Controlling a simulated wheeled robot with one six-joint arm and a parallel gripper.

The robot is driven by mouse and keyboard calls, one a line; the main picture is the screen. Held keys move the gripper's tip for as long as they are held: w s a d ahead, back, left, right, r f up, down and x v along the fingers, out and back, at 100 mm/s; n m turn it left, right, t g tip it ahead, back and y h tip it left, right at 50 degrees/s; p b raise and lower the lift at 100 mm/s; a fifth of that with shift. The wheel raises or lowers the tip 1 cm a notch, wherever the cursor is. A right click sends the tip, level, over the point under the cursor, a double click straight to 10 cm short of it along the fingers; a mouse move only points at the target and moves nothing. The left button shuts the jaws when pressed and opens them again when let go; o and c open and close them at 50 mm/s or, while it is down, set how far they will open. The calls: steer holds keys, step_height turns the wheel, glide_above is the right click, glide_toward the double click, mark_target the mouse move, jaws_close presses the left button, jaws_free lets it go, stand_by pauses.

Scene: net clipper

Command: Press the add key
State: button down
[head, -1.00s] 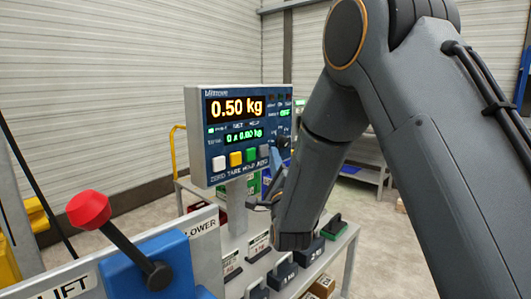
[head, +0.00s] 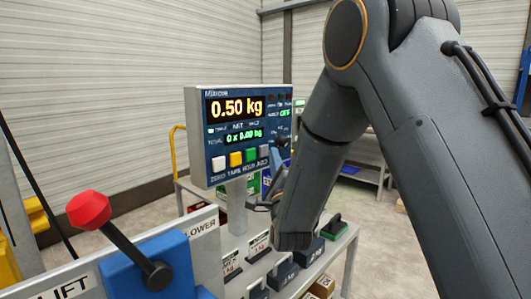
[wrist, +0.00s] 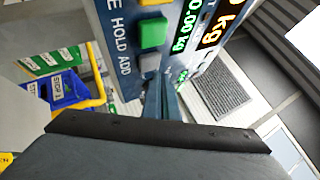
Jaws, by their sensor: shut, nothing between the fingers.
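The scale's indicator panel (head: 200,130) shows 0.50 kg on top and 0 x 0.00 kg below. Its bottom row holds white, yellow, green and grey keys. The grey add key (head: 264,152) is at the right end, above its ADD label; it also shows in the wrist view (wrist: 150,62), beside the green hold key (wrist: 153,33). My gripper (wrist: 162,97) is shut and empty, its fingers pointing at the panel close to the add key. Whether the tips touch the key cannot be told. In the head view my forearm hides most of the gripper.
A red-knobbed lever (head: 90,210) on a blue block stands at front left, by LIFT and LOWER labels. Several dark weights (head: 283,270) sit on the bench below the panel. Blue and green bins show behind, with a yellow rail.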

steer(key=shift+a, duration=0.1)
stand_by(0.6)
steer(key=shift+w+a+b, duration=0.25)
steer(key=shift+b, duration=0.2)
steer(key=shift+w+a+b, duration=0.25)
steer(key=shift+a+b, duration=0.05)
stand_by(0.6)
steer(key=shift+s+d, duration=0.5)
steer(key=shift+d, duration=0.15)
steer(key=shift+s+d, duration=0.1)
steer(key=s+d, duration=0.1)
steer(key=d, duration=0.1)
steer(key=s+d, duration=0.1)
steer(key=s, duration=0.1)
steer(key=shift+d+b, duration=0.35)
steer(key=shift+d, duration=0.05)
steer(key=shift+w, duration=0.1)
stand_by(0.6)
